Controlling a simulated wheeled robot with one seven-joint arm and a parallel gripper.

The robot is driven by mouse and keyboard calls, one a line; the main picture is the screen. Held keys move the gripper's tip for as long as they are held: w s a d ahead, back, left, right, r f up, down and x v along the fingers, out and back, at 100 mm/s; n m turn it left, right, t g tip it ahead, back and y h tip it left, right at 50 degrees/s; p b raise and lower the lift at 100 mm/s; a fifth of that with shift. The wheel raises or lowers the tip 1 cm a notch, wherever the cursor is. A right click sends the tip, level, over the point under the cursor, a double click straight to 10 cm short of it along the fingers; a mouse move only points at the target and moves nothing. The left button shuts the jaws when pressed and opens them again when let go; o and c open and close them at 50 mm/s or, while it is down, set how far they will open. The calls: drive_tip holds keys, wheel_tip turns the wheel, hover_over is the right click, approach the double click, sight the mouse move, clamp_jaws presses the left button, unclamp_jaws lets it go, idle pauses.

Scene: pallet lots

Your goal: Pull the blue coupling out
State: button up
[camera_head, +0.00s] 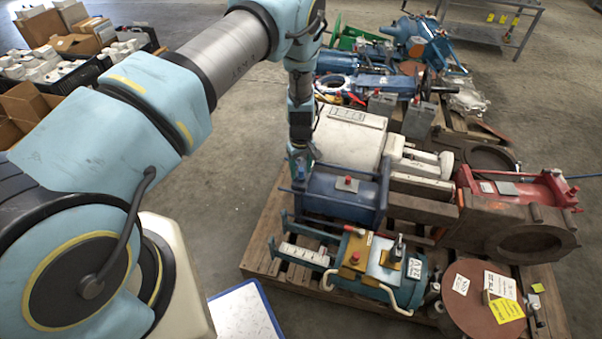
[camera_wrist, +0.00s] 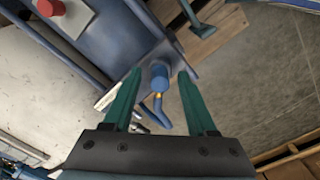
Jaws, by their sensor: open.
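The blue coupling (camera_wrist: 160,77) is a short blue cylinder at the end plate of a blue machine (camera_wrist: 105,30) in the wrist view. A thin blue bent rod or hose (camera_wrist: 158,108) hangs below it in the picture. My gripper (camera_wrist: 159,73) is open, with its green fingers on either side of the coupling and gaps visible on both sides. Whether the fingertips reach its full depth I cannot tell. In the head view my gripper (camera_head: 299,158) is at the left end of the blue machine (camera_head: 340,196); the coupling is hidden there.
The machine shares a wooden pallet (camera_head: 262,235) with a white box-shaped unit (camera_head: 350,135), a teal motor (camera_head: 385,262) and a red machine (camera_head: 515,190). Another loaded pallet lies behind. Cardboard boxes (camera_head: 25,105) stand at far left. Concrete floor is clear left of the pallet.

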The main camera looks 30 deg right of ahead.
sight(301, 169)
idle(0.9)
clamp_jaws()
idle(1.2)
drive_tip(key=shift+r+p, duration=1.6)
drive_tip(key=shift+r, duration=1.45)
